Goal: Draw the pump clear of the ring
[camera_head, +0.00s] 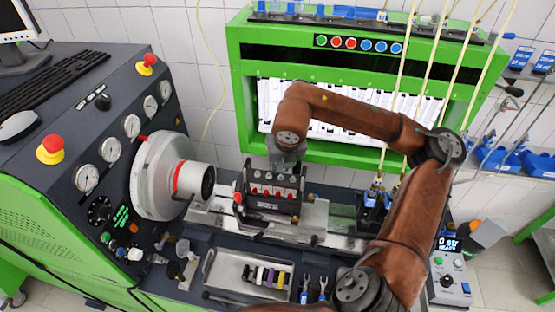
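The pump (268,192) is a dark block with red-and-white fittings on its upper face. It sits upright on the metal bench rail, right of the drive. The large silver drive disc (150,178) carries a red ring (177,180) around its dark-ended hub (207,183). A gap shows between the hub and the pump's body. My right gripper (285,163) points down at the pump's top, at its back edge. Its fingers are small and partly hidden, so I cannot tell whether they grip the pump. My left gripper is not in view.
A metal tray (225,268) with several coloured pieces lies in front of the rail. Black-and-blue connectors with pale hoses (377,195) stand to the right. A green cabinet (240,80) rises behind. A gauge panel (110,130) with red knobs is at the left.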

